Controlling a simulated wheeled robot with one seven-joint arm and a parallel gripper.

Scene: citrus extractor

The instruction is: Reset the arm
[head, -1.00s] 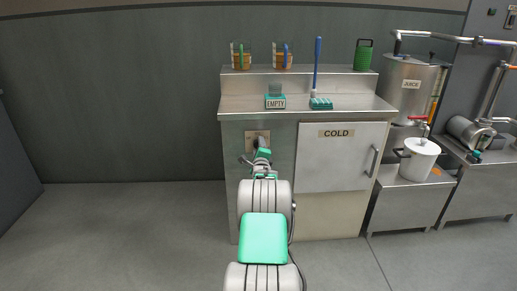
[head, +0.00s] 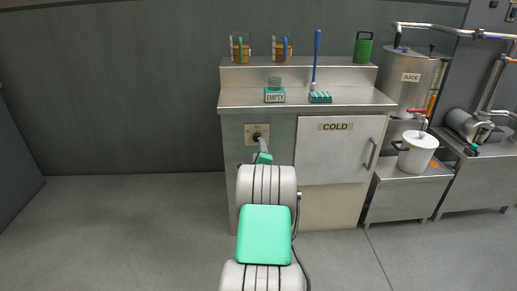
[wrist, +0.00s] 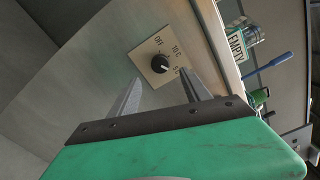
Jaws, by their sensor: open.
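My gripper (wrist: 160,97) is open and empty in the wrist view, its two grey fingers apart. Beyond the fingers is a black knob (wrist: 160,64) on a beige plate with the marks OFF and 10 C; another mark is partly hidden by a finger. The gripper looks apart from the knob. In the head view the knob (head: 257,137) shows on the cabinet's left front panel. My arm reaches up to just below it, and the fingers are mostly hidden behind my arm there.
The steel cabinet (head: 236,190) has a COLD door (head: 337,155) with a handle at right. A white pot (head: 416,153) is at right. The left floor is clear.

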